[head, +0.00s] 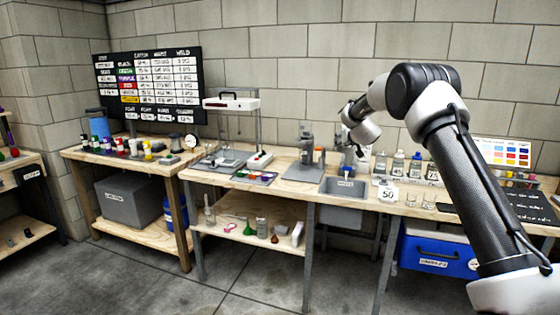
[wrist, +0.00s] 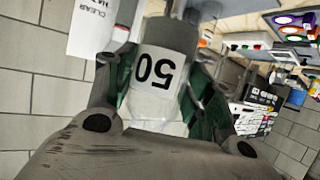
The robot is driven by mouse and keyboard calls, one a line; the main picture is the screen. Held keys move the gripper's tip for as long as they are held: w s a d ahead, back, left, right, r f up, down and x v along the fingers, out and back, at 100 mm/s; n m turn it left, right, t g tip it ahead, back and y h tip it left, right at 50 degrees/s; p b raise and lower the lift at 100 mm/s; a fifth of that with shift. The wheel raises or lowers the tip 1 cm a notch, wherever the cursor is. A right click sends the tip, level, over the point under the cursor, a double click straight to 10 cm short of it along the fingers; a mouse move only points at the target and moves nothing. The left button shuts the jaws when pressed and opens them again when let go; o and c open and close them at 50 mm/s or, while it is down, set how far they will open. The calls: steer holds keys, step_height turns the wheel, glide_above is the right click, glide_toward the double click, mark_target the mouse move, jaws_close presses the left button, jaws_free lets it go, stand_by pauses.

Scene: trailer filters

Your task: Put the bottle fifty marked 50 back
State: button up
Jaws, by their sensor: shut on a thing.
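In the wrist view, my gripper (wrist: 155,85) is shut on a bottle (wrist: 165,40) with a white label reading 50. The label appears upside down in that view, and the bottle's ends are partly hidden. In the head view, my gripper (head: 352,160) is above and behind the sink, small and partly hidden by my wrist; I cannot make out the held bottle there. A white tag reading 50 (head: 388,194) is at the front of the bench, to the right of the sink. Behind it stands a row of labelled bottles (head: 398,165), one marked 75 (head: 433,172).
A grey sink (head: 343,188) is set in the bench, left of the tag. Small clear glasses (head: 410,199) stand right of the tag. A grey stand (head: 306,160) is left of the sink. A colour chart (head: 508,152) stands at the right, and a blue cooler (head: 435,252) is below.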

steer(key=shift+s+f, duration=0.15)
steer(key=shift+f, duration=0.1)
steer(key=s+d+f+m+h, duration=0.1)
steer(key=s+f+m+h, duration=0.1)
steer(key=s, duration=1.5)
steer(key=s+d+f+m+h, duration=0.1)
steer(key=s+f+m+h, duration=0.1)
steer(key=s, duration=1.5)
steer(key=shift+f+h, duration=0.4)
